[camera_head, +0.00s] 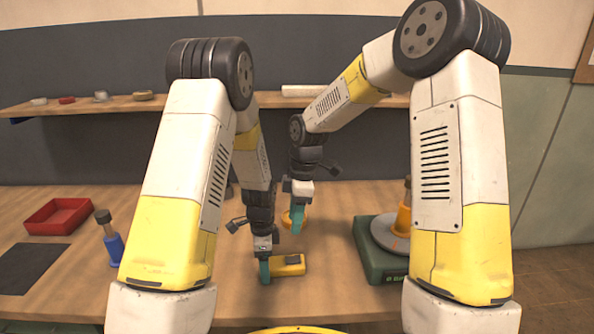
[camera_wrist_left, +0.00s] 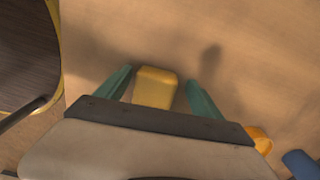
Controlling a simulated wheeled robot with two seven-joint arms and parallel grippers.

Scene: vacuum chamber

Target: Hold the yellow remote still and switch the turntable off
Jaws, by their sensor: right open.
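The yellow remote (camera_head: 288,265) lies on the table near its front edge, with a dark patch on top. My left gripper (camera_head: 265,271) is low at the remote's left end. In the left wrist view its green fingers stand apart, one on each side of the yellow remote (camera_wrist_left: 155,88), with gaps between. My right gripper (camera_head: 297,219) is open above the table behind the remote, its teal fingers pointing down. The turntable (camera_head: 375,262) is a green box with a grey disc, at the right; my right arm hides part of it. I cannot make out its switch.
A yellow-orange object (camera_head: 286,219) is just behind the right gripper. An orange piece (camera_head: 403,219) with a dark top stands on the disc. A blue piece (camera_head: 114,248), a red tray (camera_head: 58,216) and a dark mat (camera_head: 30,267) are at the left.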

